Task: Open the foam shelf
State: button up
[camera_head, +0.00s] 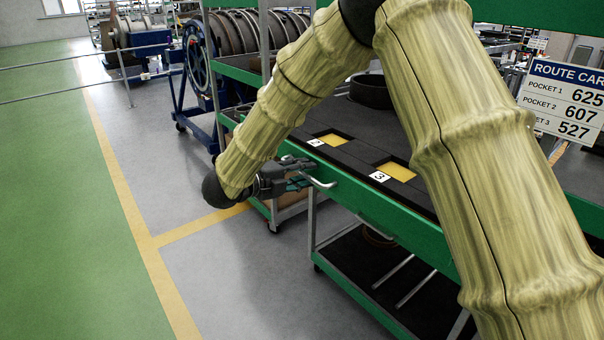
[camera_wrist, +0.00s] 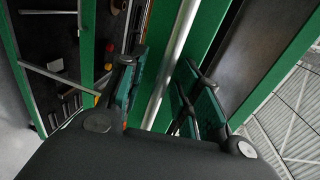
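The foam shelf is a green-edged shelf (camera_head: 390,225) with black foam (camera_head: 345,150) in it. The foam has yellow-bottomed pockets beside number cards 2 and 3. A pale metal handle (camera_head: 322,184) stands out from its front edge; in the wrist view the handle bar (camera_wrist: 178,50) runs between my fingers. My gripper (camera_head: 303,174) is at the far end of this handle. In the wrist view my gripper (camera_wrist: 160,75) has its fingers apart, one on each side of the bar. I cannot tell whether either finger touches it. My arm hides part of the shelf.
A lower black shelf (camera_head: 375,300) lies under the foam shelf. A route card sign (camera_head: 563,100) stands at the right. A blue-framed stand (camera_head: 197,85) is behind the cart. Grey floor (camera_head: 225,285) in front of the cart is clear, with green floor (camera_head: 60,220) further left.

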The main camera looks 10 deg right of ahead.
jog(key=shift+a, duration=0.1)
jog(key=v, duration=1.2)
